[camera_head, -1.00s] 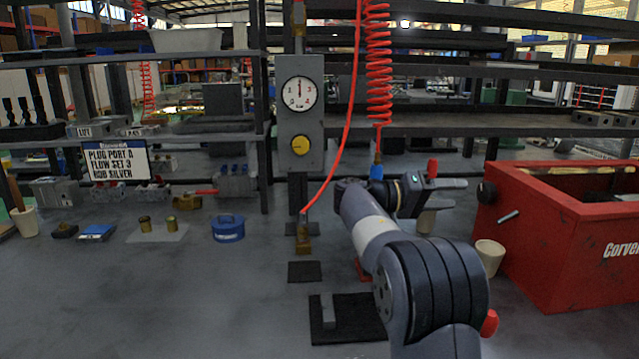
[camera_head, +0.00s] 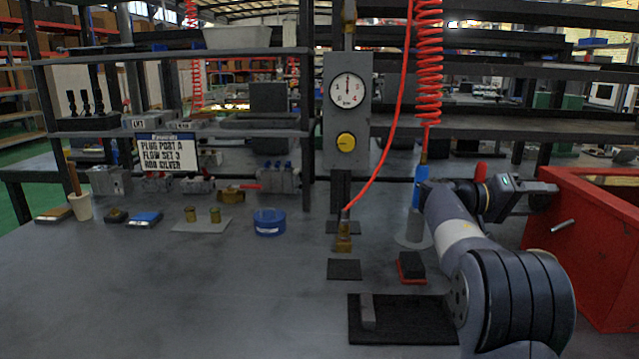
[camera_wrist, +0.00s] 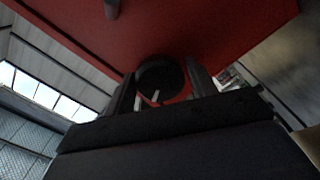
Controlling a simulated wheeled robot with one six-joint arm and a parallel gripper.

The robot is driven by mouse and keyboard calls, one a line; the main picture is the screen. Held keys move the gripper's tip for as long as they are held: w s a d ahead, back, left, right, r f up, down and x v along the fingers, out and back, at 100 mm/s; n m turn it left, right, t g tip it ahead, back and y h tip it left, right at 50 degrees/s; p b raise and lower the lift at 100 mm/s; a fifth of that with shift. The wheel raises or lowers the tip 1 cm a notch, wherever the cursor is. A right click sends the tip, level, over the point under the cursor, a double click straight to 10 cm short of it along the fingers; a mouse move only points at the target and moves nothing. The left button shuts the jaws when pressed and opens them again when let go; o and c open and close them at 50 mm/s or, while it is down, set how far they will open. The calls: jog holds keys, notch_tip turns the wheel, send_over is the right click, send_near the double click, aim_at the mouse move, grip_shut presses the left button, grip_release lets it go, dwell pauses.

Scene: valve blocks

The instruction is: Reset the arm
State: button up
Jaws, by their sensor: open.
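My arm reaches out at the right of the head view, bent, with my gripper (camera_head: 540,198) pointing right at the side of the red box (camera_head: 592,262). The gripper is open and holds nothing that I can see. In the wrist view the two dark fingers (camera_wrist: 160,85) stand apart, with a round black knob (camera_wrist: 160,75) on the red wall showing between them. I cannot tell whether the fingers touch the box.
A red-and-black block (camera_head: 411,267) and a black mat (camera_head: 403,335) lie beside my arm. A grey gauge post (camera_head: 347,110) and a red coiled hose (camera_head: 428,70) stand behind. The bench's front left is clear.

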jog(key=shift+a+f, duration=0.1)
jog(key=shift+a, duration=0.4)
jog(key=a+p, duration=0.2)
jog(key=a, duration=0.8)
jog(key=d+b, duration=0.2)
jog(key=d, duration=0.9)
jog(key=shift+d+r, duration=0.15)
jog(key=shift+r, duration=0.05)
jog(key=shift+r+n+p, duration=0.15)
jog(key=shift+n+p, duration=0.75)
jog(key=shift+p, duration=0.25)
jog(key=n+p, duration=0.3)
jog(key=shift+n+p, duration=0.3)
jog(key=shift+n, duration=0.1)
jog(key=n+p, duration=1.5)
jog(key=shift+n, duration=0.4)
jog(key=shift+f+n+p, duration=0.2)
jog(key=shift+n+p, duration=0.7)
jog(key=shift+n, duration=0.2)
jog(key=shift+a+r, duration=0.1)
jog(key=shift+a, duration=0.1)
